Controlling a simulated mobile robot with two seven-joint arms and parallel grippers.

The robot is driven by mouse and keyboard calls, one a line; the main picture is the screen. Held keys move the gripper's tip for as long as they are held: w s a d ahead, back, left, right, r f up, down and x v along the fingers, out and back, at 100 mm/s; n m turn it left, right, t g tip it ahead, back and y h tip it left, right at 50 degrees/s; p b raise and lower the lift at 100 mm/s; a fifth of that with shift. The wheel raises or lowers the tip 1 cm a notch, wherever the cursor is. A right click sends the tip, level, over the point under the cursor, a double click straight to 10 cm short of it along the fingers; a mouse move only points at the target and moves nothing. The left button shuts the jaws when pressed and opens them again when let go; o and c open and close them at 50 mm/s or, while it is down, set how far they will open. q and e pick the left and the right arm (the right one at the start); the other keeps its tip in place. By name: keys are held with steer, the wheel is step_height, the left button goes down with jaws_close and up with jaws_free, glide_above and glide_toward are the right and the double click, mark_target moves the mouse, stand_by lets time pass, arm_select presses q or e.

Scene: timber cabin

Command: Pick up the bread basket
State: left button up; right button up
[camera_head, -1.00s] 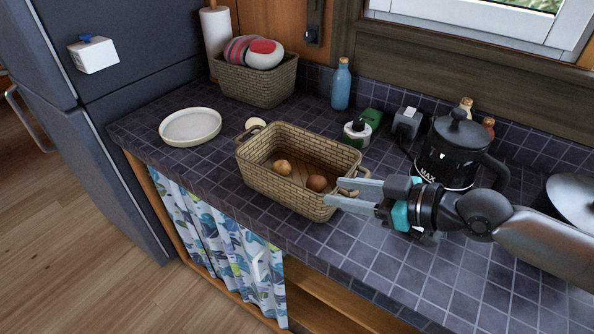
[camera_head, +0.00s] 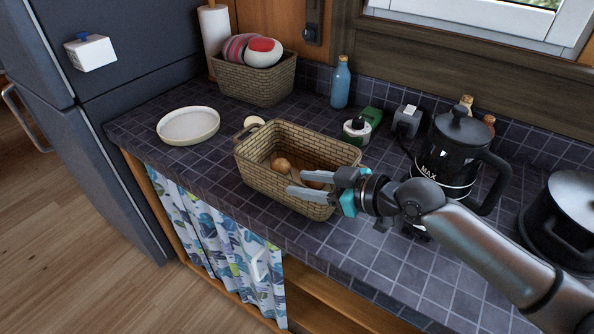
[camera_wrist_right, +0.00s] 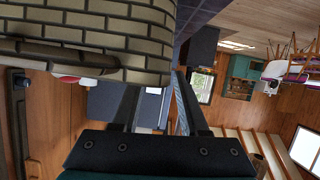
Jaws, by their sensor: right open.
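The bread basket (camera_head: 262,182) is a tan woven rectangle on the tiled counter, upright, with a bun (camera_head: 281,164) visible inside; a second one is mostly hidden behind my fingers. My right gripper (camera_head: 297,183) is open at the basket's right end, its fingers pointing left across the front right corner in the head view. In the right wrist view the basket wall (camera_wrist_right: 125,40) fills the upper left, close to the open fingers (camera_wrist_right: 156,95). I cannot tell whether they touch it. The basket's right handle is largely hidden by the gripper. My left gripper is not in view.
A white plate (camera_head: 188,125) lies left of the basket. Behind stand another basket (camera_head: 255,83) with cloth-like rolls, a blue bottle (camera_head: 340,84) and a green-and-white container (camera_head: 356,130). A black kettle (camera_head: 447,155) and a pot (camera_head: 563,220) stand right, near my arm.

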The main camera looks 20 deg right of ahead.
mark_target(292, 180)
steer(key=shift+a+r+x, duration=0.1)
steer(key=shift+x, duration=1.25)
steer(key=shift+a+r+x, duration=0.15)
steer(key=shift+x, duration=1.15)
steer(key=shift+c, duration=0.4)
jaws_close()
steer(key=shift+r, duration=0.1)
